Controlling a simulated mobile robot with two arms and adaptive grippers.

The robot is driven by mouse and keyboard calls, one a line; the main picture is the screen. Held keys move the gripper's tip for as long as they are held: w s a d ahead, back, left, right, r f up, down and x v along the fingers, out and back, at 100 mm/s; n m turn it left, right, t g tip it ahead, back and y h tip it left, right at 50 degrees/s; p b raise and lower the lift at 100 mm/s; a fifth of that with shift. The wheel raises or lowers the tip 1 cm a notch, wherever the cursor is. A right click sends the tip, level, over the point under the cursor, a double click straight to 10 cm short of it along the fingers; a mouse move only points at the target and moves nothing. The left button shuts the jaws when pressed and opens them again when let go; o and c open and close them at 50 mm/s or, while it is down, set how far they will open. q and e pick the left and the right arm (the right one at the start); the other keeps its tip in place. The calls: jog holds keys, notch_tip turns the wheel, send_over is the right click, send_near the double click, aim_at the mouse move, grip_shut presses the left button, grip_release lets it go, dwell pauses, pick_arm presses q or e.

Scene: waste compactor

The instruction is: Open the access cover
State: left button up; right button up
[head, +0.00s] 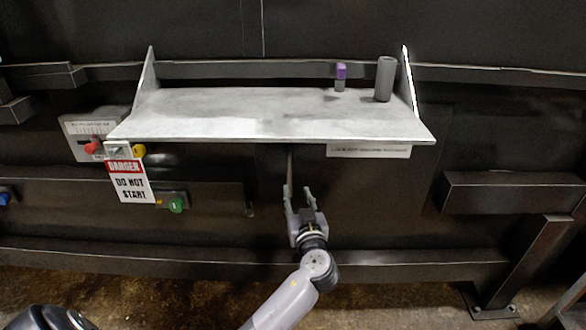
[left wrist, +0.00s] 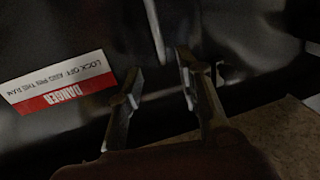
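A dark panel, which looks like the access cover (head: 265,170), sits in the wall below the shelf; its edges are hard to make out. A thin upright bar, likely its handle (head: 290,163), hangs below the shelf edge. The bar also shows as a pale rod in the left wrist view (left wrist: 155,32). My left gripper (head: 299,192) is open, its fingers pointing up just below the bar. In the left wrist view the rod lies beyond and roughly between the fingertips (left wrist: 160,75), and nothing is held. My right gripper is in neither view.
A grey shelf (head: 230,115) juts out above, holding a purple-topped block (head: 340,76) and a grey cylinder (head: 384,79). A danger tag (head: 130,182), red knob (head: 92,146) and green button (head: 176,204) are left. A warning label (left wrist: 62,83) is near the rod.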

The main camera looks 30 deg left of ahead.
aim_at(290, 168)
pick_arm(q)
jog(key=x, duration=1.3)
jog(key=shift+w+a, duration=0.15)
jog(key=shift+w, duration=0.2)
jog(key=shift+c, duration=0.2)
grip_shut()
